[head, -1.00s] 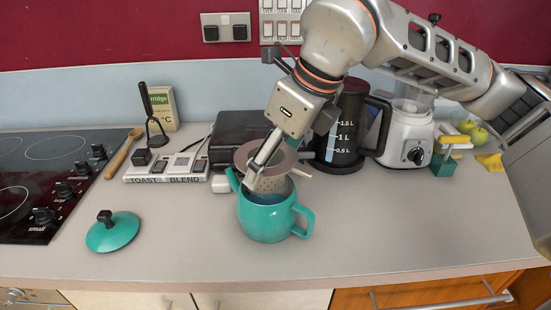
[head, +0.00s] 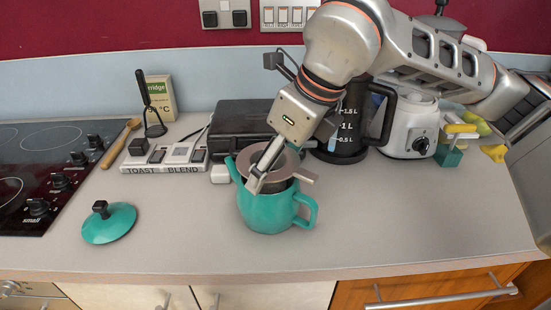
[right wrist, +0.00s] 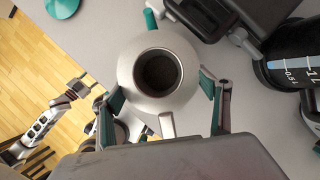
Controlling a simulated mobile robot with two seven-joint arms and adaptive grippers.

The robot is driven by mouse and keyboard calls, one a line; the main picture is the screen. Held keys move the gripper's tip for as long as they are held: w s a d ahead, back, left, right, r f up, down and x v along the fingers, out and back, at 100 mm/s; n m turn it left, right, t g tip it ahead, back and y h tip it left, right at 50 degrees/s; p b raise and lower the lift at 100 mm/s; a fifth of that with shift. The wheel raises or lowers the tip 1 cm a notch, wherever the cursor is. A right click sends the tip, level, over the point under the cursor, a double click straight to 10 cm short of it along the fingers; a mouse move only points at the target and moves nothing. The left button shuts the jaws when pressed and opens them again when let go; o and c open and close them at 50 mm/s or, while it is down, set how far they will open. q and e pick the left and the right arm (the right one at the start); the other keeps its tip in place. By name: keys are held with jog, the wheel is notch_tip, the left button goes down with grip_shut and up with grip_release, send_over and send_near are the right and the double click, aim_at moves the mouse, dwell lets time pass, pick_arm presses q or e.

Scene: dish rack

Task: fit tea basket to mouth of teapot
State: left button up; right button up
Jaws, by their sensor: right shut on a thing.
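The tea basket (head: 288,165) has a wide grey-brown rim and a side tab. In the right wrist view the basket (right wrist: 190,70) is a pale ring around a dark opening. My right gripper (head: 258,184) is shut on it at the near side. The basket is over the mouth of the teal teapot (head: 268,212), its lower part apparently inside. The rim looks slightly tilted; a dark band shows below it, and I cannot tell if it is seated. The teapot stands upright, handle to the right. Part of my left arm (right wrist: 38,128) shows in the right wrist view; its jaws are unclear.
The teal lid (head: 110,226) lies to the left. A stove (head: 40,180) is at far left. The counter right of the teapot is clear.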

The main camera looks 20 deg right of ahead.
jog(key=shift+f+b, duration=0.3)
jog(key=shift+f, duration=0.45)
jog(key=o, duration=1.2)
jog(key=shift+r, duration=0.15)
jog(key=v, duration=1.1)
jog(key=shift+s+r, duration=0.15)
jog(key=shift+r, duration=0.25)
jog(key=shift+s+f, duration=0.1)
